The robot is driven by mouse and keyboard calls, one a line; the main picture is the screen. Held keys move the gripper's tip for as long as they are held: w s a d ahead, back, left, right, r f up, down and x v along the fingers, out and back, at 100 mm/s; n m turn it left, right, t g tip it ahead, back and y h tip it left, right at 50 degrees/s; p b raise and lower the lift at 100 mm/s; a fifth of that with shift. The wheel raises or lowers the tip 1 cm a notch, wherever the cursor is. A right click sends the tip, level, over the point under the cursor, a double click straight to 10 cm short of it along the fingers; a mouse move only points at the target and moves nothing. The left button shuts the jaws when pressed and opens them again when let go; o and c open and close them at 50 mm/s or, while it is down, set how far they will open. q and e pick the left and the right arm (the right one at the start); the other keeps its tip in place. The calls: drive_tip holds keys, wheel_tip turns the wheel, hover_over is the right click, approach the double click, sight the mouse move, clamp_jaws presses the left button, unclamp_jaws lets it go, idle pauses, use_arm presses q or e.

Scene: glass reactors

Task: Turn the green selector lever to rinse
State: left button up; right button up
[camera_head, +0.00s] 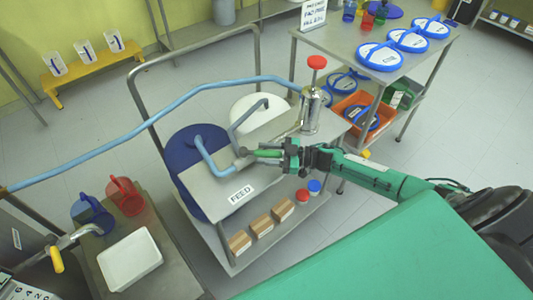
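The green selector lever (267,153) points right from a metal valve fitting (243,153) on the cart's top, above the FEED label (241,194). My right gripper (284,154) comes in from the right, with its fingers at the lever's free end. The fingers overlap the lever's tip, and the view is too small to tell whether they are closed on it. No rinse mark is legible. My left gripper is not in view.
A steel pump with a red knob (317,62) stands just behind my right gripper. A blue hose (150,110) runs across to the left. Blue and white discs flank the cart top. Several boxes (262,224) sit on the lower shelf.

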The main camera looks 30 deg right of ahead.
use_arm(q)
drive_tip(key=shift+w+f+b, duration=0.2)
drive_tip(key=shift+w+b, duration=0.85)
drive_tip(key=shift+b, duration=0.1)
use_arm(e)
drive_tip(key=v, duration=1.4)
drive_tip(key=shift+w, duration=0.1)
